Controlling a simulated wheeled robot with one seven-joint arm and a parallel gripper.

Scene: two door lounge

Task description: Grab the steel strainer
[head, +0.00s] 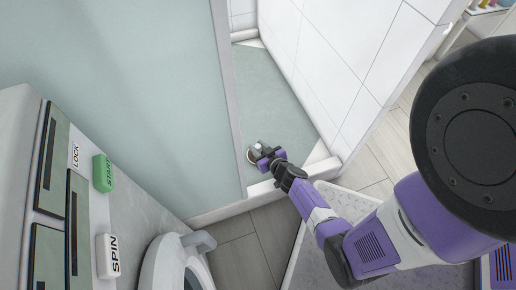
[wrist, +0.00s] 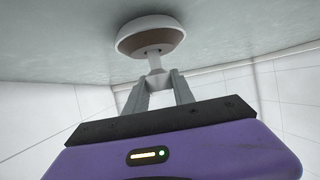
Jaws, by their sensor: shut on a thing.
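The steel strainer (wrist: 150,35) shows in the wrist view as a round, pale-rimmed cup with a brownish inner face and a short pale stem. My gripper (wrist: 158,80) is shut on that stem, one finger on each side. The cup is at or very close to the grey-green shower floor; I cannot tell whether it touches. In the head view the strainer (head: 251,156) is a small pale round shape just left of my gripper (head: 260,152), partly hidden by it.
The shower floor (head: 268,85) lies between a frosted panel (head: 150,80) on the left and a white tiled wall (head: 345,45) on the right. A low white sill (head: 235,207) runs along its front.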

